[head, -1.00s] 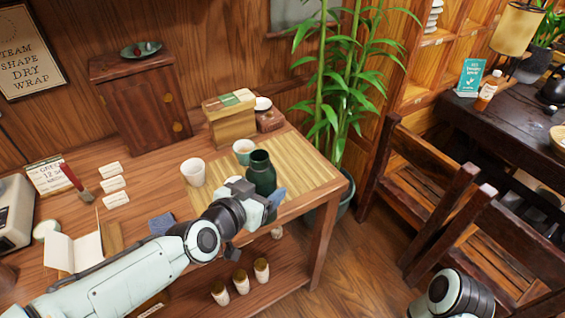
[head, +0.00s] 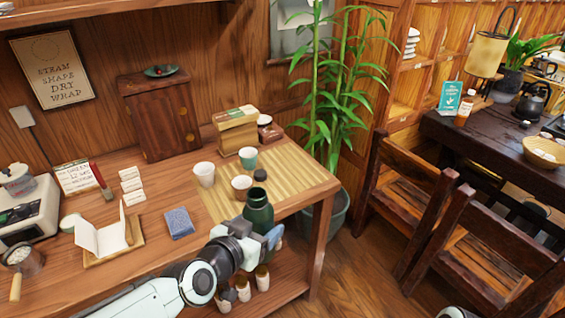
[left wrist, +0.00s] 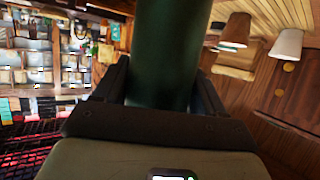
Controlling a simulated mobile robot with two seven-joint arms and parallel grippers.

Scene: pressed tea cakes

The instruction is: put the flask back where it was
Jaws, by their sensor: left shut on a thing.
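The dark green flask (head: 258,208) is upright in my left gripper (head: 262,236), which is shut on it. In the head view it shows in front of the bamboo mat (head: 300,182), near the table's front edge; I cannot tell its exact height. In the left wrist view the flask (left wrist: 168,55) fills the space between the two dark fingers (left wrist: 163,92). Its open mouth faces up in the head view, and its lower part is hidden by the gripper. A small dark round cap (head: 260,175) lies on the mat behind it. My right gripper is not in view.
A box (head: 236,132) stands behind. A blue cloth (head: 179,223) lies left. The mat's right part is clear. Several jars (head: 243,288) stand on the lower shelf.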

